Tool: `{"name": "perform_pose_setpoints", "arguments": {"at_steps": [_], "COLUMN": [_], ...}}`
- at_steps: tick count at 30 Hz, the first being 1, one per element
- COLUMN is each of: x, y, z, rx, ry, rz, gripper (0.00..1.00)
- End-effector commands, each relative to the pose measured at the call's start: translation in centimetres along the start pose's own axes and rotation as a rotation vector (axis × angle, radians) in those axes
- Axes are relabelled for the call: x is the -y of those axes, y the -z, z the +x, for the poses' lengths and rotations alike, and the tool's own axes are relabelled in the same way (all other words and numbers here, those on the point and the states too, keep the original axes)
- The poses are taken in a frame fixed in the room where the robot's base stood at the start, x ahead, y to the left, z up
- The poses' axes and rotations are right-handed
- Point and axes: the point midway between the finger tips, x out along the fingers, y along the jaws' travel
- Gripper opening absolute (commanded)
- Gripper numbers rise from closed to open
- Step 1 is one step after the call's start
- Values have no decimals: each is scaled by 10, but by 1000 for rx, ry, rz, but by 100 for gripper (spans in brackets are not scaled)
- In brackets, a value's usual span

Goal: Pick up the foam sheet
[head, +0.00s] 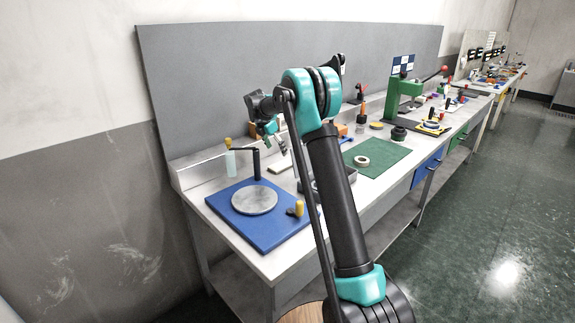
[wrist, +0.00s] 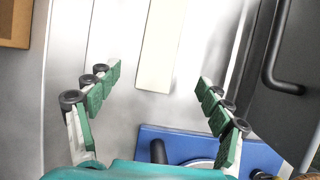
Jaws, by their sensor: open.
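A flat cream-white strip, which looks like the foam sheet (wrist: 160,50), lies on the grey bench top (wrist: 115,35) in the wrist view. It runs up past the top edge of that view, so its far end is cut off. In the head view it shows as a pale piece (head: 281,167) below my gripper (head: 280,146). In the wrist view my gripper (wrist: 158,78) is open and empty. Its green-padded fingers are spread wide, with the near end of the strip between and just beyond the tips. No contact with the strip shows.
A blue board (head: 240,222) with a round grey plate (head: 254,200) stands at the near bench end. A dark tray (wrist: 262,95) lies right of the strip. An orange-brown box (wrist: 16,24) is at upper left. A green mat (head: 385,158) with a tape roll lies farther along.

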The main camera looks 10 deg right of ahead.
Motion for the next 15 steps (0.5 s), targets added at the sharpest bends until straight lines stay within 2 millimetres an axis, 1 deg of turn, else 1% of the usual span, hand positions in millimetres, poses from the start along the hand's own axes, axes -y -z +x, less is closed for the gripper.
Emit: {"name": "perform_pose_setpoints", "arguments": {"at_steps": [1, 3, 6, 13, 15], "x": [0, 0, 0, 0, -1], "y": [-1, -1, 0, -1, -1], "z": [10, 21, 32, 43, 49], "rx": [0, 0, 0, 0, 0], "ry": [0, 0, 0, 0, 0], "rz": [1, 1, 0, 1, 1], "gripper": [79, 79, 79, 79, 79]}}
